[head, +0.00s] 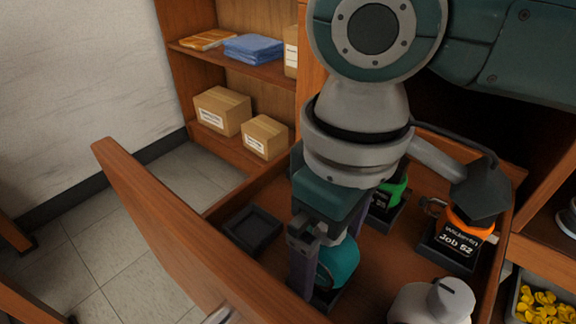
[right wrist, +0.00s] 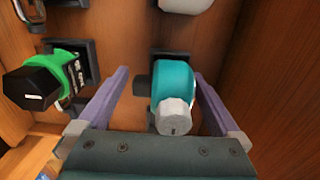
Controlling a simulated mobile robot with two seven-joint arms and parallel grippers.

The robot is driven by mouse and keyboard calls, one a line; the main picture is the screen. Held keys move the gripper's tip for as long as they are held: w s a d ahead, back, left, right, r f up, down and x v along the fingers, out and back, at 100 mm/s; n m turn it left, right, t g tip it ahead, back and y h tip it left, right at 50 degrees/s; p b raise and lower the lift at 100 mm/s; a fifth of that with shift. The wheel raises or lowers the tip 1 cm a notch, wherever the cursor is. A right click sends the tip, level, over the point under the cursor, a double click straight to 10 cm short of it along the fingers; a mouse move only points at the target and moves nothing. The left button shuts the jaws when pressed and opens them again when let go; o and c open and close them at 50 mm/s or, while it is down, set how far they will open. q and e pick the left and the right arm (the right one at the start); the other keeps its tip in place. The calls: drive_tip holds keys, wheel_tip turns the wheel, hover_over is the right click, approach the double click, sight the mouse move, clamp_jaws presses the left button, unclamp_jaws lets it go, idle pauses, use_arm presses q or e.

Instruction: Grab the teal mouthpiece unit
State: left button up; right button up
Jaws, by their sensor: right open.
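The teal mouthpiece unit (head: 342,262) sits in a dark holder inside the open wooden drawer, partly hidden behind my right gripper in the head view. In the right wrist view the teal unit (right wrist: 173,84) shows a pale grey faceted knob facing the camera. My right gripper (right wrist: 160,76) is open, with one purple finger on each side of the unit and a visible gap on both sides. In the head view my right gripper (head: 318,268) points down into the drawer. My left gripper is not in view.
A green unit (head: 394,192) and an orange unit (head: 466,225) labelled "Job 52" stand in dark holders in the drawer. An empty dark tray (head: 252,230) lies at its left. The drawer's tall front panel (head: 180,225) stands close by. Cardboard boxes (head: 222,110) sit on the shelf behind.

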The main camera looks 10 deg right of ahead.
drive_tip(key=shift+f, duration=0.15)
drive_tip(key=shift+c, duration=0.2)
drive_tip(key=c, duration=1.5)
